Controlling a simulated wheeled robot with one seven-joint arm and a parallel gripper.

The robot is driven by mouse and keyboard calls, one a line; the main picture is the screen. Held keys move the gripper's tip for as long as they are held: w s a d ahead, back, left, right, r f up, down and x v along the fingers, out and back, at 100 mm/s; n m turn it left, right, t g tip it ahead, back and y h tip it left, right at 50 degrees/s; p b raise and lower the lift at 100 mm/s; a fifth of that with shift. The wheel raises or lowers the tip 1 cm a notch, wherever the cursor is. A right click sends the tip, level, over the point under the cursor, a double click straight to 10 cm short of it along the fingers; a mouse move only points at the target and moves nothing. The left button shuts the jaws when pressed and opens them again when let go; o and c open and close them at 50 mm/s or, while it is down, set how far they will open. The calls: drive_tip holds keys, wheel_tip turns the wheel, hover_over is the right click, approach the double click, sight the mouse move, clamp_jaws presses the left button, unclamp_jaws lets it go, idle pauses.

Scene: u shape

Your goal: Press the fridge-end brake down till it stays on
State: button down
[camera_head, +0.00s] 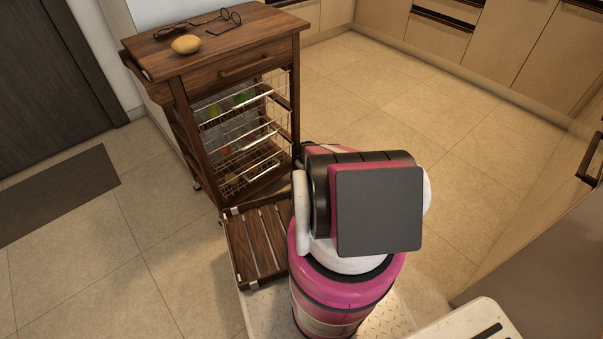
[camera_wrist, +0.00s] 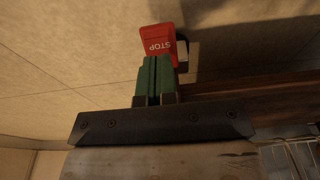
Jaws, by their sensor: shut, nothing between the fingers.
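A red brake tab (camera_wrist: 158,42) marked STOP shows at the top of the wrist view, with a dark part beside it on the right. My gripper (camera_wrist: 157,68) has green fingertips pressed together with nothing between them. The tips meet the tab's near edge in the picture; I cannot tell whether they touch it. The tab's tilt is unclear. In the head view, the dark wooden trolley (camera_head: 228,75) stands left of centre. My arm hides my gripper and the brake there.
A potato-like yellow item (camera_head: 186,44) and glasses (camera_head: 226,20) lie on the trolley top. A slatted wooden shelf (camera_head: 238,250) sits low beside it. A grey appliance (camera_head: 545,260) stands at right. A dark mat (camera_head: 60,193) lies left. Tiled floor behind the trolley is clear.

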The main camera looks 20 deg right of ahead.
wheel_tip(320, 180, up, 7)
drive_tip(key=shift+f, duration=0.2)
idle(0.4)
idle(0.4)
